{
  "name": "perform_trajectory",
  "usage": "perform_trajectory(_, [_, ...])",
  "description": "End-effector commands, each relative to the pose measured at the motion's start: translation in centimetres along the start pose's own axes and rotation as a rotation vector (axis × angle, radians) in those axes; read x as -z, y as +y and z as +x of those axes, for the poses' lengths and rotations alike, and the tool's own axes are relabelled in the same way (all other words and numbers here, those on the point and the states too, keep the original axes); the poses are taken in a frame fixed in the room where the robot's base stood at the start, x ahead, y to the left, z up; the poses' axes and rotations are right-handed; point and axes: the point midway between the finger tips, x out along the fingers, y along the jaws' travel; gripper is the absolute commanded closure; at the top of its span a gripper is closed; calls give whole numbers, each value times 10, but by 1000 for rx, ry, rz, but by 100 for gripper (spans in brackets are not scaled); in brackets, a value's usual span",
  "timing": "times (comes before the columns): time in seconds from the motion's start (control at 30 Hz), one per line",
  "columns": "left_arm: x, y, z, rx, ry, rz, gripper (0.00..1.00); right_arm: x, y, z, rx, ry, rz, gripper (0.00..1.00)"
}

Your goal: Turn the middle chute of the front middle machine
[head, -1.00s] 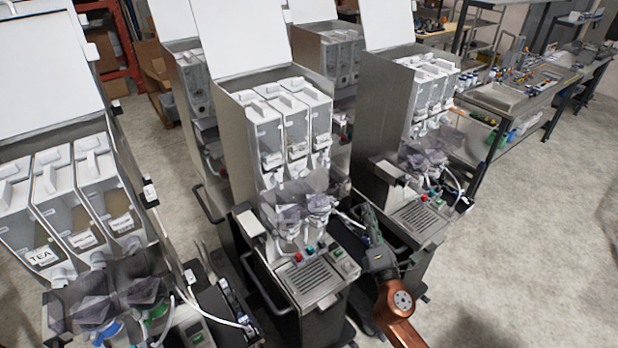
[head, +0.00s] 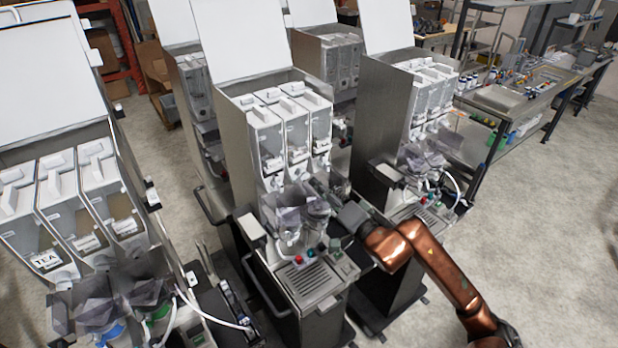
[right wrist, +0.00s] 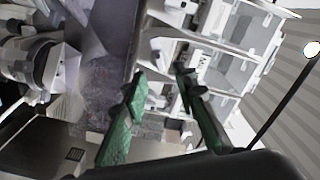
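The front middle machine (head: 232,135) is a tall grey dispenser with three clear canisters in a row. Its middle canister (head: 297,133) has a small white chute at its foot, partly hidden near my gripper. My right gripper (head: 318,186) is just in front of the chutes, above the grey mixing funnels. In the right wrist view its two green fingers (right wrist: 160,74) are apart. White chute parts (right wrist: 168,98) show between and beyond them; I cannot tell whether the fingers touch one. My left gripper is not in view.
Grey translucent funnels (head: 290,217) sit just below the chutes. The drip tray (head: 308,279) and red and green buttons are lower. A similar machine (head: 380,120) stands close at right, another (head: 62,150) at left. Open floor (head: 545,215) lies at right.

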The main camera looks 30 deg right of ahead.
Motion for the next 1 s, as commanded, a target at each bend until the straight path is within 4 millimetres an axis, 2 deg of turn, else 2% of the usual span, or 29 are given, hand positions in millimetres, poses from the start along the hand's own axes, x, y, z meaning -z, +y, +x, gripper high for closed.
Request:
perform_trajectory(0.2, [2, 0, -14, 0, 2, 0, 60, 1, -3, 36, 2, -1, 4, 74])
perform_trajectory(0.4, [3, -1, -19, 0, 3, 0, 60, 0, -1, 54, 1, -3, 5, 74])
perform_trajectory(0.73, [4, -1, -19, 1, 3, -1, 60, -1, 0, 57, 2, -3, 4, 75])
perform_trajectory(1.0, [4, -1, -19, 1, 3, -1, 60, -1, 0, 57, 1, -3, 5, 93])
